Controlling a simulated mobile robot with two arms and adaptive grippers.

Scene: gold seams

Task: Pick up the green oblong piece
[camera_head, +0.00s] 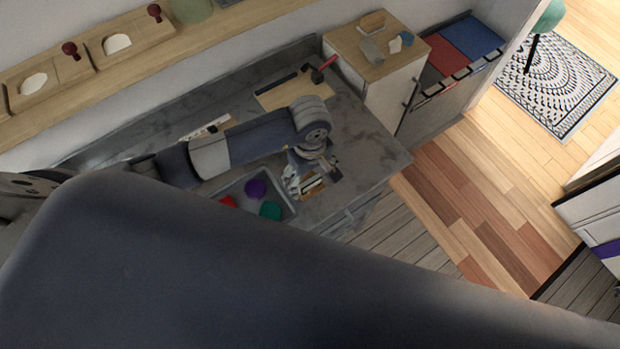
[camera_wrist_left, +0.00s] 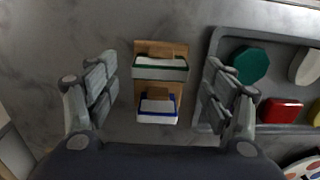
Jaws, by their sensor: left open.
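An oblong piece (camera_wrist_left: 160,73), pale with a green edge, sits on a small brown wooden holder (camera_wrist_left: 157,47) on the grey counter. A similar pale piece with a blue edge (camera_wrist_left: 157,110) sits on the same holder, nearer the wrist. My left gripper (camera_head: 312,178) is open over the holder. In the left wrist view its fingers stand on either side of both pieces, apart from them. The pieces are small and partly covered by the gripper in the head view. My right gripper is not in view.
A grey tray (camera_wrist_left: 212,119) close on the right holds a green octagonal piece (camera_wrist_left: 250,65), a red piece (camera_wrist_left: 281,111) and others. The counter left of the holder is bare. In the head view, a board with a red-handled tool (camera_head: 323,68) lies behind my left arm.

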